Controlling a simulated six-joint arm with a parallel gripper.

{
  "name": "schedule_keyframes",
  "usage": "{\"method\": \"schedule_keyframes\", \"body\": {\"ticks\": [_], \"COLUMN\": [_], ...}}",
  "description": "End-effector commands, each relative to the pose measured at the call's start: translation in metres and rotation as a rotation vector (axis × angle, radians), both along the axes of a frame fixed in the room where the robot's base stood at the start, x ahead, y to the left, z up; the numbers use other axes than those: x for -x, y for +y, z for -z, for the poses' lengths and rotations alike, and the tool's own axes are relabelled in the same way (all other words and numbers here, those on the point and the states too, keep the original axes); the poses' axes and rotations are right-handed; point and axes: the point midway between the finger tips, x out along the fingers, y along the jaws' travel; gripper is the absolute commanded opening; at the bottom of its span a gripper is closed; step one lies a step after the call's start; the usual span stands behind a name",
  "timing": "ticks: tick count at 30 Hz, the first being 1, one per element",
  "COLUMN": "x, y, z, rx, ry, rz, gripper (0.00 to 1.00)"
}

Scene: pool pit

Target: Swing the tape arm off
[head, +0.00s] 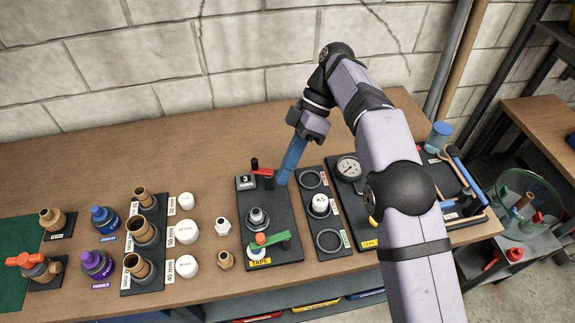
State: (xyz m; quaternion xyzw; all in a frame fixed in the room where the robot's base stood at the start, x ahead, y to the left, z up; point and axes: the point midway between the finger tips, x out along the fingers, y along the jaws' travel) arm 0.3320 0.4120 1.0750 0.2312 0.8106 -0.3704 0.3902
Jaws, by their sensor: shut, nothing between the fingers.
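The tape station is a dark board (283,219) with a yellow TAPE label (260,262) at its front edge. A green arm (274,240) with an orange end (260,239) lies across its front part, over a white round piece, in front of a grey metal fitting (257,219). At its back are a block marked 3 (245,182), a black post and a red piece (263,172). My gripper (282,181) has blue fingers, shut and empty, pointing down by the board's back right corner. It is apart from the green arm; whether it touches the board or the red piece I cannot tell.
To the right is a board with rings (328,241), then a gauge (349,168) on a LEAK board, partly hidden by my arm. The bench behind (190,150) is clear.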

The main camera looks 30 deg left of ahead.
Motion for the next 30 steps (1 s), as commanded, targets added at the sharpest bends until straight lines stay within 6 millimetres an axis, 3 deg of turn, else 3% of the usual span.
{"method": "schedule_keyframes", "body": {"ticks": [24, 30], "x": [-0.005, -0.022], "y": [-0.002, -0.018], "z": [-0.006, -0.006], "rx": [0.002, 0.055], "ry": [0.000, -0.021], "rz": [0.001, 0.128], "gripper": [0.00, 0.00]}}
